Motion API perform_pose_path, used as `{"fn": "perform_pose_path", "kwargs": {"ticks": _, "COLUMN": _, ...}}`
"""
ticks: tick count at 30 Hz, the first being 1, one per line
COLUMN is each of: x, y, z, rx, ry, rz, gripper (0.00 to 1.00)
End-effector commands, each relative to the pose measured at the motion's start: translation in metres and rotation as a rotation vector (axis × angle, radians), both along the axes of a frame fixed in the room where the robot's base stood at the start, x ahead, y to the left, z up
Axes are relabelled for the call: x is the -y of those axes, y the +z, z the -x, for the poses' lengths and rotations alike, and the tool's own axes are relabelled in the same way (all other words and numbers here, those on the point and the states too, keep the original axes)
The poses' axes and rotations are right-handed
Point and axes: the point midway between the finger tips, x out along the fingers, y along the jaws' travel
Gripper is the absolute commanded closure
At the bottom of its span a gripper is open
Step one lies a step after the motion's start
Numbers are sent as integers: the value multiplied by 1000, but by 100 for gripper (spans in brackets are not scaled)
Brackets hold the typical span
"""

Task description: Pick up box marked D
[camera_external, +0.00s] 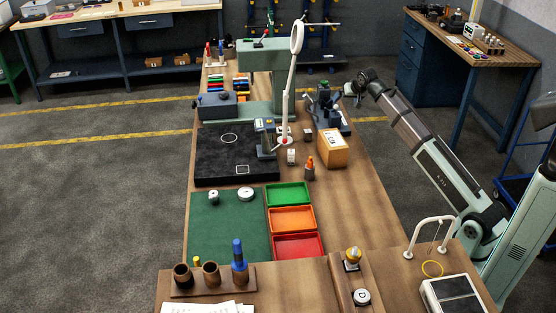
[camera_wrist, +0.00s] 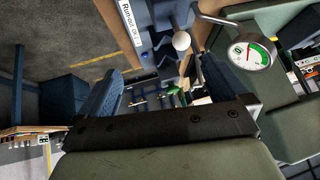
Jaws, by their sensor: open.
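My gripper (camera_external: 357,86) is raised at the bench's far right side, away from these. In the wrist view my gripper (camera_wrist: 160,88) is open, with nothing between its fingers.
A dial gauge (camera_wrist: 248,52) shows close to my gripper in the wrist view. Green (camera_external: 288,194), orange (camera_external: 292,219) and red (camera_external: 298,246) trays line the bench. A white lamp arm (camera_external: 290,95) stands tall. A white arched handle (camera_external: 432,233) is at the front right.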

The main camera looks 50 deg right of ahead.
Motion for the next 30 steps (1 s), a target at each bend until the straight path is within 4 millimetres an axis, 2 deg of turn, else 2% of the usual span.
{"fn": "perform_pose_path", "kwargs": {"ticks": 1, "x": -26, "y": 5, "z": 6, "rx": -21, "ry": 12, "rz": -6, "gripper": 0}}
{"fn": "perform_pose_path", "kwargs": {"ticks": 6, "x": -99, "y": 18, "z": 29, "rx": -109, "ry": 27, "rz": -22, "gripper": 0}}
{"fn": "perform_pose_path", "kwargs": {"ticks": 12, "x": -171, "y": 31, "z": 64, "rx": -204, "ry": 29, "rz": -30, "gripper": 0}}
{"fn": "perform_pose_path", "kwargs": {"ticks": 15, "x": -196, "y": 36, "z": 79, "rx": -240, "ry": 27, "rz": -31, "gripper": 0}}
{"fn": "perform_pose_path", "kwargs": {"ticks": 18, "x": -212, "y": 40, "z": 91, "rx": -266, "ry": 23, "rz": -29, "gripper": 0}}
{"fn": "perform_pose_path", "kwargs": {"ticks": 22, "x": -222, "y": 41, "z": 98, "rx": -282, "ry": 19, "rz": -29, "gripper": 0}}
{"fn": "perform_pose_path", "kwargs": {"ticks": 26, "x": -222, "y": 33, "z": 97, "rx": -287, "ry": 17, "rz": -29, "gripper": 0}}
{"fn": "perform_pose_path", "kwargs": {"ticks": 30, "x": -216, "y": 14, "z": 91, "rx": -288, "ry": 17, "rz": -29, "gripper": 0}}
